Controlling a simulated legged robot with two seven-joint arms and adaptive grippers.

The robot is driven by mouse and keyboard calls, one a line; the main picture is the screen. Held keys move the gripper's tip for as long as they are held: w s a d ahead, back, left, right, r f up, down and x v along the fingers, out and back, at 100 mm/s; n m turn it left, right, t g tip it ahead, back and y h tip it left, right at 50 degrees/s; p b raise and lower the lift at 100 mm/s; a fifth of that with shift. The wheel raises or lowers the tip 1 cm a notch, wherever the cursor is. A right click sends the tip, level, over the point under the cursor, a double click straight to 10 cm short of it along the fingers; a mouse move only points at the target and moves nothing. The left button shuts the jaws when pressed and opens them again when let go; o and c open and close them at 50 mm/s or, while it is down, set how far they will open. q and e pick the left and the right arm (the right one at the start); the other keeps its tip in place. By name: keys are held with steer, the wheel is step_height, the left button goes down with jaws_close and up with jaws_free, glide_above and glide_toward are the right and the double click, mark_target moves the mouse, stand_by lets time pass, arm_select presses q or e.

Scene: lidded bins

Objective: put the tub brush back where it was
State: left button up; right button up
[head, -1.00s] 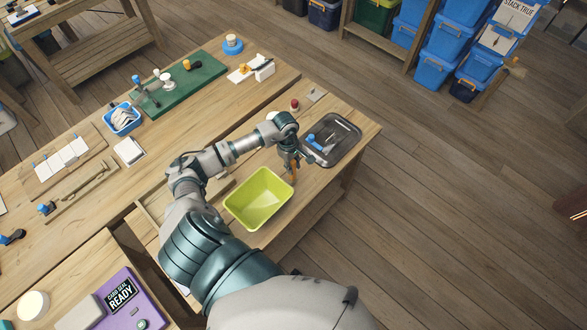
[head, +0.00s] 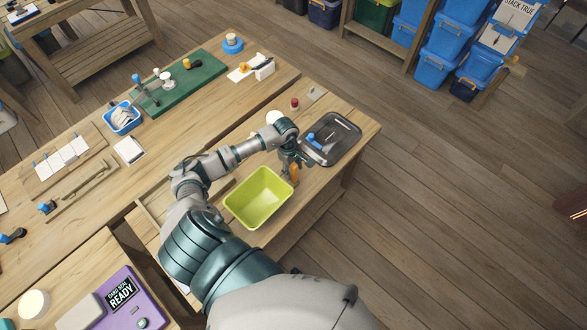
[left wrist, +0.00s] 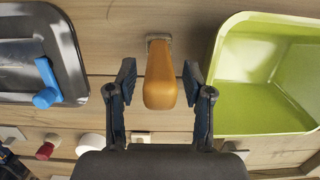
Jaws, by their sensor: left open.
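An orange-handled item, which looks like the tub brush (left wrist: 159,80), stands on the wooden bench between the lime green tub (left wrist: 222,90) and the dark metal tray (left wrist: 75,62). It also shows as a small orange shape in the head view (head: 294,172). A small grey piece shows at its far end; bristles cannot be made out. My left gripper (left wrist: 158,85) is open, with one finger on each side of the orange handle and gaps on both sides. In the head view my left gripper (head: 288,163) is beside the green tub (head: 258,198). My right gripper is not in view.
The tray (head: 332,139) holds a blue-handled item (left wrist: 45,85). A red-topped item (head: 295,104) and a white round item (head: 274,117) stand behind my wrist. A shallow wooden tray lies left of the tub, partly under my arm. The bench's right edge is close.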

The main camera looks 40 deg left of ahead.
arm_select(q)
steer(key=shift+a+r, duration=0.15)
steer(key=shift+r, duration=0.25)
step_height(320, 180, up, 11)
steer(key=a+b, duration=0.1)
steer(key=b, duration=0.1)
steer(key=shift+a+r, duration=0.15)
steer(key=shift+r, duration=0.05)
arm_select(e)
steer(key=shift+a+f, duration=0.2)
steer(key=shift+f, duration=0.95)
arm_select(q)
steer(key=shift+w, duration=0.1)
